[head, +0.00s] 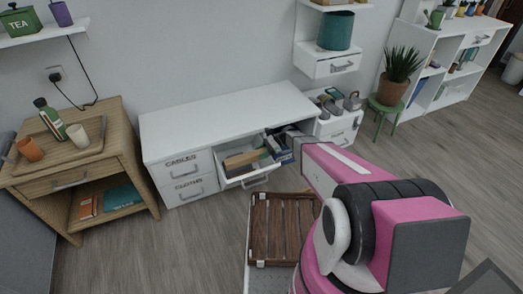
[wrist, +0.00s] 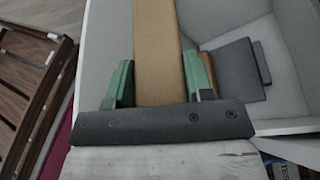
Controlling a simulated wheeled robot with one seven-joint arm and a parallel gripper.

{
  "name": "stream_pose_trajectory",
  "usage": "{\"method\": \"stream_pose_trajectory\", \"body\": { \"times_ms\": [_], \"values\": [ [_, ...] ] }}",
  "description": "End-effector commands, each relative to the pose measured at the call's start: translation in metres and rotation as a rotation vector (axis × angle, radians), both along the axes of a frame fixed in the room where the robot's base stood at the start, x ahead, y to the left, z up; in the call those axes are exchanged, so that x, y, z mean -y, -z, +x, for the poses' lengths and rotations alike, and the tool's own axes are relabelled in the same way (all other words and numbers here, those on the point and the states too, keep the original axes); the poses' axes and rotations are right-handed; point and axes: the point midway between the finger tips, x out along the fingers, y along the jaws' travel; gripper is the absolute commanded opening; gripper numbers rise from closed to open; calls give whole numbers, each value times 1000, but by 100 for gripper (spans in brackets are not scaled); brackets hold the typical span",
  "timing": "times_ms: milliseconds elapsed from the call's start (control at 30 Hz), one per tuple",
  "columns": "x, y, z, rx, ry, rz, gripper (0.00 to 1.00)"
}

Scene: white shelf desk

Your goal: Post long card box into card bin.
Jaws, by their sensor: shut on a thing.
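The long card box (head: 243,159) is a plain brown bar in the head view, at the open white drawer (head: 262,181) under the desk. In the wrist view the long card box (wrist: 158,45) runs straight out between the two green fingers of my gripper (wrist: 158,84). My gripper (head: 272,147) is shut on one end of it, with a finger on each side. Whether the box touches the drawer is unclear. I cannot tell which container is the card bin; no label for it is readable.
Dark items (wrist: 240,70) lie in the drawer beside the box. A brown slatted crate (head: 285,225) stands in front of the drawer. The white desk top (head: 230,115) is clear. A wooden side table (head: 65,178) stands left, and a plant on a green stool (head: 386,112) right.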

Motion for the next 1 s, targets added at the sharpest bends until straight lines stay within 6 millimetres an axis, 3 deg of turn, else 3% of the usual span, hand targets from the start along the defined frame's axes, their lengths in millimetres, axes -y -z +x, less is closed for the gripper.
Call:
{"method": "stream_pose_trajectory", "body": {
  "times_ms": [400, 433, 500, 533, 833, 1000],
  "values": [
    [0, 5, 0, 0, 0, 0, 24],
    [0, 5, 0, 0, 0, 0, 51],
    [0, 5, 0, 0, 0, 0, 74],
    [0, 5, 0, 0, 0, 0, 77],
    [1, 5, 1, 0, 0, 0, 77],
    [15, -2, 8, 1, 2, -1, 77]
  ]
}}
